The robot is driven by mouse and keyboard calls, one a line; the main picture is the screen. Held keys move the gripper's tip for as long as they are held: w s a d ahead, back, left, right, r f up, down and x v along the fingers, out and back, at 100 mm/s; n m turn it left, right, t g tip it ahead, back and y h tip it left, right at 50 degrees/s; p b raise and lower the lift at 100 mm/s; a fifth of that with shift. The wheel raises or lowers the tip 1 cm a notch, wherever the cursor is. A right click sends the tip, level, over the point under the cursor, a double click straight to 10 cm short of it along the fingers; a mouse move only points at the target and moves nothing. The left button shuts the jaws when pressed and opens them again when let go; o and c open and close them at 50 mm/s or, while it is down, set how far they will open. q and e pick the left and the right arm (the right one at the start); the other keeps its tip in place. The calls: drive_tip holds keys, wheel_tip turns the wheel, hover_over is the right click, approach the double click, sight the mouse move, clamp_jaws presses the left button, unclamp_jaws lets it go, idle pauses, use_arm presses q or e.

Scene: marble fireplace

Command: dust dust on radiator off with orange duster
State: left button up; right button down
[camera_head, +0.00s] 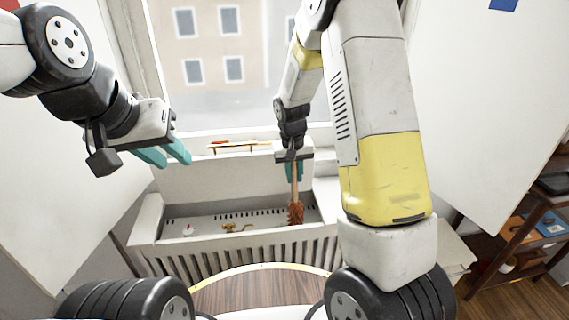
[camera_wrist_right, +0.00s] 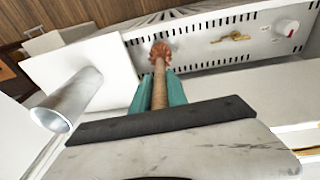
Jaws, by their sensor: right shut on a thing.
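The radiator (camera_head: 240,252) is white with vertical slots and stands below the window; its top also shows in the right wrist view (camera_wrist_right: 204,58). My right gripper (camera_head: 294,172) is shut on the handle of the orange duster (camera_head: 295,214). The duster points downward, its orange-brown head at the right part of the radiator top; I cannot tell whether it touches. In the right wrist view the handle runs between the teal fingers to the duster head (camera_wrist_right: 160,50). My left gripper (camera_head: 166,154) is open and empty, above and left of the radiator. I cannot make out dust.
A brass-coloured fitting (camera_head: 238,227) and a white knob with red (camera_head: 189,231) are on the radiator top. Small items (camera_head: 240,146) lie on the window ledge. A white cylinder (camera_wrist_right: 70,100) shows in the wrist view. A dark shelf (camera_head: 510,235) stands at right.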

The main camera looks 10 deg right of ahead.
drive_tip(key=shift+a, duration=4.65)
drive_tip(key=d, duration=1.2)
drive_tip(key=shift+r, duration=0.15)
wheel_tip(320, 180, up, 17)
idle(0.9)
